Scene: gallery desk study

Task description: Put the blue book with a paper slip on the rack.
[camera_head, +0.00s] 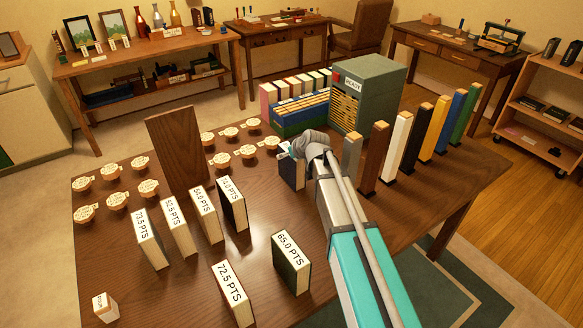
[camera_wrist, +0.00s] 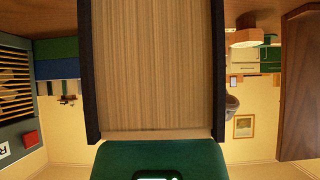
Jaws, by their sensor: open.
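A dark navy book (camera_head: 291,174) stands upright on the desk, partly hidden by my gripper (camera_head: 290,151). My gripper is open at its top; I cannot tell whether the fingers touch it. In the wrist view, a book's pale page edges (camera_wrist: 152,70) fill the middle between two dark covers. A paper slip on it cannot be made out. Another blue upright piece (camera_head: 457,117) stands in the row at right. A blue and green slotted holder (camera_head: 300,121) with yellow bars, which may be the rack, stands behind my gripper.
A grey-green cabinet (camera_head: 378,84) stands beside the holder. A tall brown board (camera_head: 176,152) stands at left, among several round tokens. Several labelled books, including one marked 65.0 PTS (camera_head: 291,262), stand in front. Several coloured uprights line the right.

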